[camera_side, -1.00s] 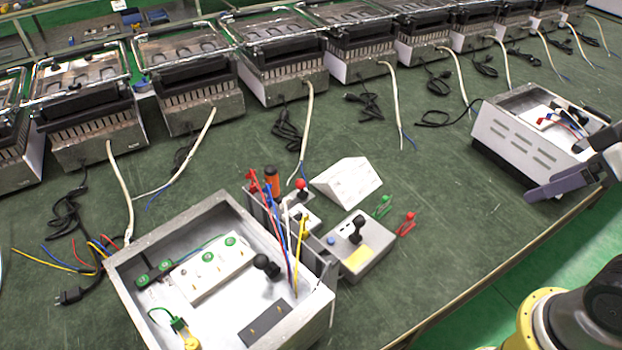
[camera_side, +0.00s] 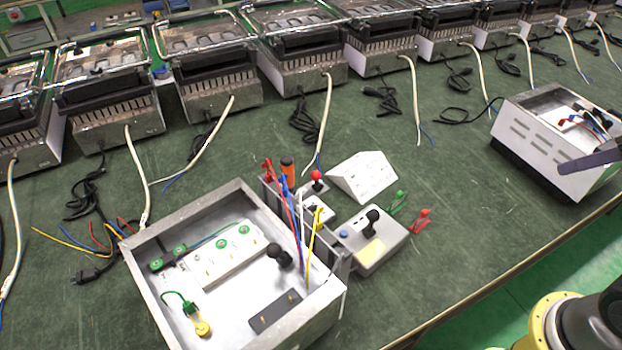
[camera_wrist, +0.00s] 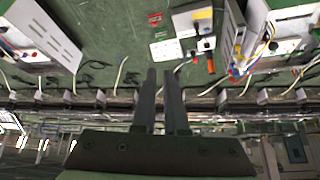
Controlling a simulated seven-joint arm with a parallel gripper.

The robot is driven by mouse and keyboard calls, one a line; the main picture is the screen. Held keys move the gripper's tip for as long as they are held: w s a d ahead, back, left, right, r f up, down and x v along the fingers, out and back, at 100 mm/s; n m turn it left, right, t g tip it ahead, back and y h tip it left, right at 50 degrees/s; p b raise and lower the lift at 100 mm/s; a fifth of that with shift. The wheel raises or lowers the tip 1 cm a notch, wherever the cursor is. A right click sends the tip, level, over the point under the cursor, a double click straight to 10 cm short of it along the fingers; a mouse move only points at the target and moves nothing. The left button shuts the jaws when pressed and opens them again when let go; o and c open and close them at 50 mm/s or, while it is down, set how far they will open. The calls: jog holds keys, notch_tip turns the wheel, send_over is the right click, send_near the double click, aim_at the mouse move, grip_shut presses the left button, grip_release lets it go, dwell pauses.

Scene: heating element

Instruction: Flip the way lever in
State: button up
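A small grey control box (camera_side: 378,250) with a yellow label stands right of the open metal housing. Its black-knobbed lever (camera_side: 372,220) stands upright; I cannot tell for sure that this is the way lever. A red-knobbed lever (camera_side: 316,177) is just behind it, and another black knob (camera_side: 279,254) is inside the housing. My gripper (camera_wrist: 160,74) shows two dark parallel fingers with a narrow empty gap in the wrist view.
The open metal housing (camera_side: 165,290) holds terminals and wires. A white wedge-shaped block (camera_side: 362,177) and green and red clips (camera_side: 420,221) lie near the control box. A white housing (camera_side: 545,150) stands at right. Heater units line the back, with loose cables before them. Green table is clear at right front.

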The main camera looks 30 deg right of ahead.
jog(key=shift+m+t+h, duration=0.3)
jog(key=shift+m+h, duration=0.2)
jog(key=shift+h, duration=0.1)
jog(key=w+r, duration=0.1)
jog(key=w+d+r, duration=0.1)
jog(key=w, duration=0.1)
jog(key=w+r, duration=0.2)
jog(key=shift+d, duration=0.4)
grip_shut()
jog(key=w+a+n+h, duration=0.1)
jog(key=w+a, duration=0.2)
jog(key=w, duration=0.9)
jog(key=w+a, duration=0.3)
jog(key=w, duration=0.9)
jog(key=w+a+f+n, duration=0.1)
jog(key=w+a+f, duration=0.5)
jog(key=w, duration=0.1)
jog(key=a+f+n, duration=0.2)
jog(key=a+f, duration=0.5)
jog(key=f, duration=0.4)
jog(key=w+a+f+n, duration=0.1)
jog(key=a+f+n, duration=0.1)
jog(key=a+f, duration=0.5)
notch_tip(320, 180, down, 4)
jog(key=shift+w+a+r+n+g, duration=0.1)
jog(key=shift+w+a+n+g, duration=0.1)
jog(key=shift+n+g, duration=0.15)
